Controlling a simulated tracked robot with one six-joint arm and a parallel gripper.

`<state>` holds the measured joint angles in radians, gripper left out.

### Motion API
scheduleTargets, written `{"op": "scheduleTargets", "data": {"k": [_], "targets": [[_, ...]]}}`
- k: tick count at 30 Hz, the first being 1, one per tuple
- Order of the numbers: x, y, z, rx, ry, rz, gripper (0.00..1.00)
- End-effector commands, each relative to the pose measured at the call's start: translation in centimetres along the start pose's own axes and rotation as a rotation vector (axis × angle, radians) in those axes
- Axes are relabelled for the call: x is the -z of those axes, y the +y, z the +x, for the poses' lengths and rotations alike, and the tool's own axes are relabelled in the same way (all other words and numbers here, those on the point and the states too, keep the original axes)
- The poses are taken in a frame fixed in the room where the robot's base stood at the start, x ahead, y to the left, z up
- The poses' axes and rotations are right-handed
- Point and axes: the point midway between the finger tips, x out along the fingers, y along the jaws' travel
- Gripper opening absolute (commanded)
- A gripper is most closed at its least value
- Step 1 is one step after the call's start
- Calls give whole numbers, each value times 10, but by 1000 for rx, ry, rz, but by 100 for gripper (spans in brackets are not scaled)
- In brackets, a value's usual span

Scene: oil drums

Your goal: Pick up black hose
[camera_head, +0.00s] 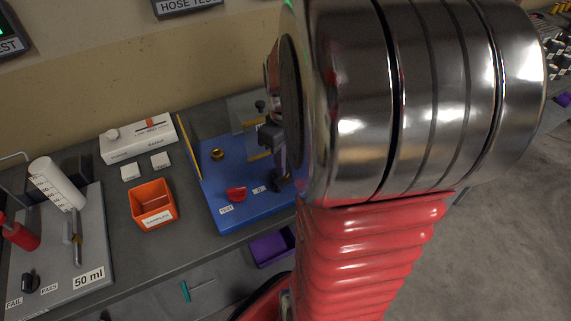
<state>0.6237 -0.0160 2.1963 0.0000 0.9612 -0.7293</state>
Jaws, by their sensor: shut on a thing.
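My gripper (277,165) shows only in part as a dark grey shape beside my large chrome joint, pointing down over the right part of the blue board (232,206). Its fingers are closed on a small black piece (277,185), which looks like the black hose. The piece is low over the board, close to a small label. I cannot tell whether it touches the board. My chrome joint and red bellows hide the right side of the board and much of the wrist.
On the grey bench, left of the board, are an orange bin (152,204), a white box (138,138) and a grey 50 ml station (95,245). A red part (236,194) lies on the board. A purple bin (270,247) is below its front edge.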

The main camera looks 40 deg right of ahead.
Motion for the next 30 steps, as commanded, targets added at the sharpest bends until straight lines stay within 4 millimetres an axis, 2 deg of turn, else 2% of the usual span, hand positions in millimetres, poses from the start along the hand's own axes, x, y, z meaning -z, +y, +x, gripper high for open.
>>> {"op": "scheduleTargets", "data": {"k": [5,10,24,30], "targets": [[0,0,-1,0,1,0,0],[0,0,-11,-1,1,0,0],[1,0,-85,-2,2,-1,0],[0,0,-100,-1,1,-1,0]]}}
